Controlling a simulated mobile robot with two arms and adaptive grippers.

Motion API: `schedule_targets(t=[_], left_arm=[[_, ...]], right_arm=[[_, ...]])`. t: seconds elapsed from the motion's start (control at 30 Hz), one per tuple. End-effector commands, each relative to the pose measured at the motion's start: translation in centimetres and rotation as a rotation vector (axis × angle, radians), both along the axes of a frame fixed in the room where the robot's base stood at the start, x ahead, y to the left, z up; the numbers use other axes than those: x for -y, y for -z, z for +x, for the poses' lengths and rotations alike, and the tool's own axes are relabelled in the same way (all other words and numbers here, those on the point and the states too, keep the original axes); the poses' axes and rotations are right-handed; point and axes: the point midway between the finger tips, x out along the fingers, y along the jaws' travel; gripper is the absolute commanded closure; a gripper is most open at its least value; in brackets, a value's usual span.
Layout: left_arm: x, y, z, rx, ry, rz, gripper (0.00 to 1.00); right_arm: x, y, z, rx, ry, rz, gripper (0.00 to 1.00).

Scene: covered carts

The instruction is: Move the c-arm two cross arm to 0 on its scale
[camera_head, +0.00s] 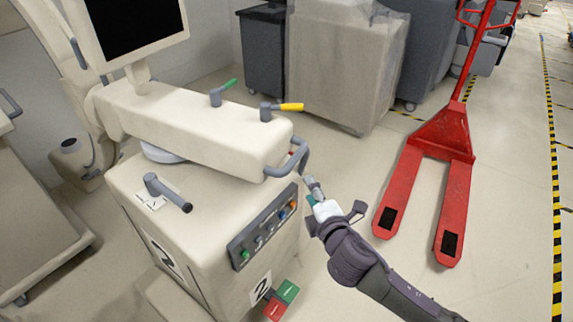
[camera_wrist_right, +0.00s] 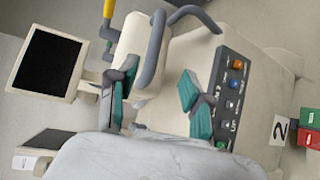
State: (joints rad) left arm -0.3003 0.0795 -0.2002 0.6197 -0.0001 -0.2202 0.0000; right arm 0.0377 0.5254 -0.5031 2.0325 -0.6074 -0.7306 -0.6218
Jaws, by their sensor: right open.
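C-arm two is a cream cart marked "2" (camera_head: 261,287). Its cross arm (camera_head: 190,130) is a thick cream beam along the top, with a grey loop handle (camera_head: 290,160) at its near right end. A green-tipped lever (camera_head: 222,92) and a yellow-tipped lever (camera_head: 281,108) stand on it. A dark-tipped lever (camera_head: 168,192) sits over a small white label on the cart top; its marks are too small to read. My right gripper (camera_head: 333,203) is open and empty, just right of the handle. In the right wrist view the handle (camera_wrist_right: 152,55) lies beyond the spread fingers. My left gripper is out of view.
A button panel (camera_head: 265,228) is on the cart's front, with red and green pedals (camera_head: 281,300) below. A monitor (camera_head: 130,25) stands at the back left. A red pallet jack (camera_head: 440,140) and covered carts (camera_head: 340,65) are beyond.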

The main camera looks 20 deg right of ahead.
Motion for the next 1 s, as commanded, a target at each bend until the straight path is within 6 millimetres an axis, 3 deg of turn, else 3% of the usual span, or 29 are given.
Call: schedule_targets(t=[0.27, 1.0], left_arm=[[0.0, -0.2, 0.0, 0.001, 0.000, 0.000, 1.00], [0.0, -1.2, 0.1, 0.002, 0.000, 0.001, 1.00]], right_arm=[[-0.2, -0.8, 0.8, 0.017, -0.004, -0.013, 0.51], [-0.3, 0.3, 8.2, 0.016, -0.005, -0.010, 0.51]])
